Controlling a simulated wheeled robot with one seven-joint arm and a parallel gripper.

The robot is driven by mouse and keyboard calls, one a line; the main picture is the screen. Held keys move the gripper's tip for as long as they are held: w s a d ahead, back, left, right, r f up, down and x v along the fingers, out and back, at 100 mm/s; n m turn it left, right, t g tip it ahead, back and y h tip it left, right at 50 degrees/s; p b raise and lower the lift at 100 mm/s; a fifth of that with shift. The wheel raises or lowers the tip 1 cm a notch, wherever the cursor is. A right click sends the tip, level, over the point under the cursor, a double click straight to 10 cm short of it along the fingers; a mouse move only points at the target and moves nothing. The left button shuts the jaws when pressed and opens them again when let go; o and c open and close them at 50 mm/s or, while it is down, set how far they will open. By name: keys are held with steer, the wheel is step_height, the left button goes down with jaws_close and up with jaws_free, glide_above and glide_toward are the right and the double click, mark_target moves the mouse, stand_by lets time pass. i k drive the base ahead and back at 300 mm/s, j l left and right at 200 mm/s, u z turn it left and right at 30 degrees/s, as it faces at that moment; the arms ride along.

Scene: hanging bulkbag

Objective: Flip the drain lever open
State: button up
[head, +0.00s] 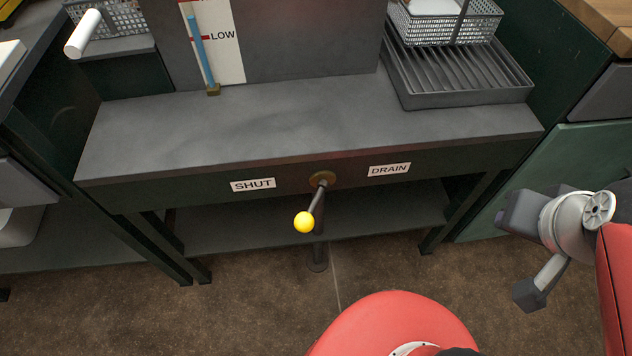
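The drain lever is a dark rod on a round brass-coloured pivot (322,181) in the front edge of the grey bench. It ends in a yellow ball knob (304,222). The lever points down and slightly left, towards the side of the SHUT label (253,185). The DRAIN label (389,169) is right of the pivot. My gripper (516,254) is at the right, well apart from the lever. Its two grey fingers are spread with nothing visible between them.
The bench top (300,125) holds a ribbed dark tray (455,75) with a wire basket (448,25) at the right. A level gauge (215,45) stands at the back. A lower shelf (380,212) sits behind the lever. Brown floor (240,310) in front is clear.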

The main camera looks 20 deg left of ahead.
mark_target(304, 223)
steer(key=k+u, duration=0.2)
steer(key=u, duration=1.35)
steer(key=k+j+z, duration=0.1)
steer(key=z, duration=0.3)
